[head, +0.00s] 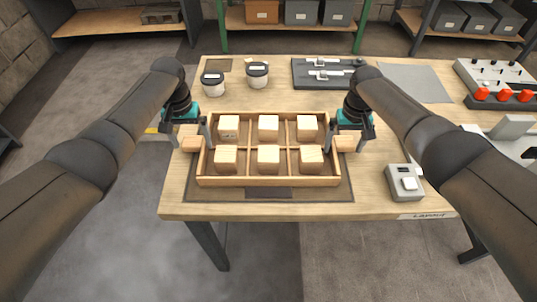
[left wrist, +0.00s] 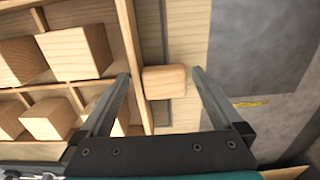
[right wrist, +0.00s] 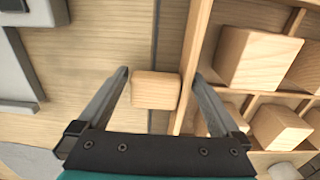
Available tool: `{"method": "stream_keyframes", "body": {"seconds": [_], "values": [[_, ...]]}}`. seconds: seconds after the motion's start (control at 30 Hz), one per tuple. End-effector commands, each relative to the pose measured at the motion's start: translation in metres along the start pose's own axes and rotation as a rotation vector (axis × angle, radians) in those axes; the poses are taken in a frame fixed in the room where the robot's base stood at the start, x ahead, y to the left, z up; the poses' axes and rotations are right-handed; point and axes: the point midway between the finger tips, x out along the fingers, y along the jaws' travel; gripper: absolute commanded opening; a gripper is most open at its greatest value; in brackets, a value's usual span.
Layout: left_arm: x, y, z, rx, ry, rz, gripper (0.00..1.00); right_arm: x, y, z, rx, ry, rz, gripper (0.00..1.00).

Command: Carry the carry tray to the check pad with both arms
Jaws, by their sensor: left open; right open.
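The wooden carry tray (head: 268,182) sits on the table, with divided compartments holding several wooden blocks (head: 268,155). A wooden handle block juts out at its left end (left wrist: 163,82) and another at its right end (right wrist: 154,91). My left gripper (head: 189,138) is open, its fingers on either side of the left handle. My right gripper (head: 347,138) is open, its fingers on either side of the right handle. Gaps show beside both handles in the wrist views. A flat grey pad (head: 415,83) lies at the back right; I cannot tell whether it is the check pad.
A grey switch box (head: 404,181) is at front right; a panel with red knobs (head: 497,95) is at far right.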

Motion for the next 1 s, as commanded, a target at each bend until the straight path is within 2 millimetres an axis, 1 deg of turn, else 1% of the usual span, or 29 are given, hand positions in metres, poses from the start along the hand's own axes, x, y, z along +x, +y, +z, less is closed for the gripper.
{"method": "stream_keyframes", "body": {"seconds": [0.07,0.3,0.4,0.5,0.6,0.77,0.87,0.97,1.0], "values": [[-0.012,-0.001,0.0,0.0,0.004,-0.002,1.0,0.0,0.0,0.0,0.0,0.0,0.0,1.0],[-0.062,-0.001,-0.001,0.0,0.005,-0.002,1.0,0.0,0.0,0.0,0.0,0.0,-0.001,1.0],[-0.079,-0.001,-0.001,-0.001,0.004,-0.003,1.0,0.0,0.0,0.0,0.0,0.0,-0.001,1.0],[-0.09,-0.001,0.0,-0.002,0.002,-0.003,1.0,0.0,0.0,0.0,0.0,0.0,-0.001,1.0],[-0.097,-0.001,0.0,-0.002,0.002,-0.004,1.0,0.0,0.0,0.0,0.0,0.0,-0.001,1.0],[-0.1,-0.001,0.001,-0.002,0.0,-0.004,1.0,-0.006,0.0,-0.001,0.0,0.002,-0.001,1.0],[-0.1,-0.001,0.001,-0.002,0.0,-0.004,1.0,-0.016,-0.001,-0.001,-0.001,0.003,-0.002,1.0],[-0.099,-0.001,0.0,-0.002,0.0,-0.004,1.0,-0.03,0.0,-0.001,-0.001,0.004,-0.001,1.0],[-0.099,-0.001,0.0,-0.002,0.0,-0.004,1.0,-0.038,0.0,-0.001,-0.001,0.005,-0.002,1.0]]}}
